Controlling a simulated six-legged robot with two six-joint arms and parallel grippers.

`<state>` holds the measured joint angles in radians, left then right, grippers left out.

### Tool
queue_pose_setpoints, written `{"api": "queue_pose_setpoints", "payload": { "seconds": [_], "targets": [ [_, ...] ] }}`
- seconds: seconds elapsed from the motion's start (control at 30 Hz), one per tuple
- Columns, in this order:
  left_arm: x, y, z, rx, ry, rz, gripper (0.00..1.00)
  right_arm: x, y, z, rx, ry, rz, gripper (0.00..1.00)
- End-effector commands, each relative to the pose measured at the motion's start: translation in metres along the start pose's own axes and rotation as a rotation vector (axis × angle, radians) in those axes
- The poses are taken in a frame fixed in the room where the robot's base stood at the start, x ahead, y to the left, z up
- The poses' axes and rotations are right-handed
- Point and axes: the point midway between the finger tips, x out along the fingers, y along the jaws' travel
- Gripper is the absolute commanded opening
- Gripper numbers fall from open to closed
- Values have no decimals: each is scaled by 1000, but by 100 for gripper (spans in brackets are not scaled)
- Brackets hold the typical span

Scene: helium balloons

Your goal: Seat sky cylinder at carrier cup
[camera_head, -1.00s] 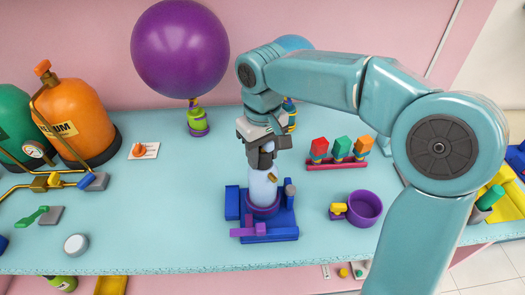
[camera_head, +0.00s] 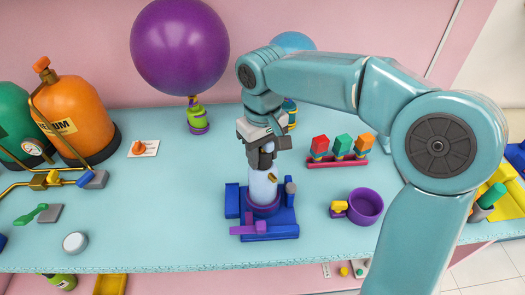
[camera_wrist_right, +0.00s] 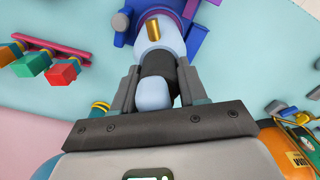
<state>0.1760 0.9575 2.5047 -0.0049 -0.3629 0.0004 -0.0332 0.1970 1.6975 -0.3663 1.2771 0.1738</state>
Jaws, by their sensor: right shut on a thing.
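The sky cylinder (camera_head: 262,188) is a pale blue upright cylinder with a dark band and a small brass fitting on its side. Its lower end stands in the purple ring of the carrier cup (camera_head: 264,211), on a blue carrier (camera_head: 284,218). My right gripper (camera_head: 262,155) is above the cup, shut on the cylinder's upper part. In the right wrist view my right gripper (camera_wrist_right: 157,88) has a finger on each side of the dark band, and the cylinder (camera_wrist_right: 160,45) runs into the carrier. How deep it sits in the cup is hidden. My left gripper is not in view.
A purple balloon (camera_head: 180,48) stands at the back on a green and purple base. An orange tank (camera_head: 75,118) and pipes are at the left. A red rack (camera_head: 338,161) with coloured blocks and a purple pot (camera_head: 365,206) are at the right.

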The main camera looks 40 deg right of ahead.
Motion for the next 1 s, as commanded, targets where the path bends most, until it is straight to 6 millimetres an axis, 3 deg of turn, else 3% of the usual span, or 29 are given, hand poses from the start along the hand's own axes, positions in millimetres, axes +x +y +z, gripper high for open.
{"api": "queue_pose_setpoints", "payload": {
  "seconds": [0.67,0.7,0.77,0.8,1.0],
  "targets": [
    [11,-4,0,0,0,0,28,14,0,0,1,3,0,0],
    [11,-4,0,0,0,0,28,14,0,0,1,3,0,45],
    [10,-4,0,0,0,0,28,14,0,0,1,3,0,65],
    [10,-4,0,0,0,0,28,14,0,0,1,3,0,72],
    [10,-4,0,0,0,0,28,14,0,0,0,1,0,72]
  ]
}}
